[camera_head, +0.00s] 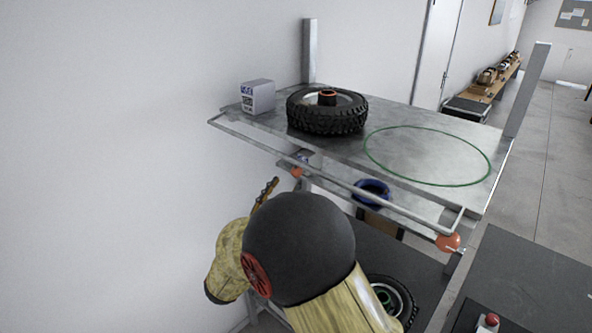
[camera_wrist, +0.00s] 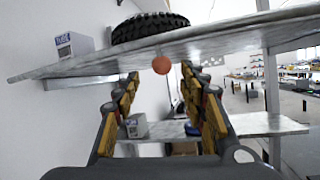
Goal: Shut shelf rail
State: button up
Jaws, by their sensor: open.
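The shelf rail (camera_head: 340,180) is a thin grey metal bar along the front of the upper metal shelf (camera_head: 400,125). It stands out from the shelf's front edge on short side arms, with a gap between bar and shelf. An orange ball (camera_head: 448,242) is near its right end and another orange ball (camera_head: 297,172) is further left. My gripper (camera_head: 266,191) is below the rail's left half, partly hidden by my dark round wrist. In the wrist view, my gripper's fingers (camera_wrist: 163,88) are apart and empty, with an orange ball (camera_wrist: 161,64) showing between and above them. Contact with the rail cannot be told.
A tyre (camera_head: 328,112) and a white box (camera_head: 258,97) stand on the upper shelf, beside a green ring outline (camera_head: 428,156). A blue bowl (camera_head: 373,190) sits on a lower shelf, with another tyre (camera_head: 390,298) further down. A white wall (camera_head: 110,150) is close on the left.

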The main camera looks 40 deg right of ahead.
aim_at(297, 172)
jog(key=x, duration=0.7)
jog(key=shift+s, duration=0.15)
jog(key=shift+c, duration=0.6)
grip_shut()
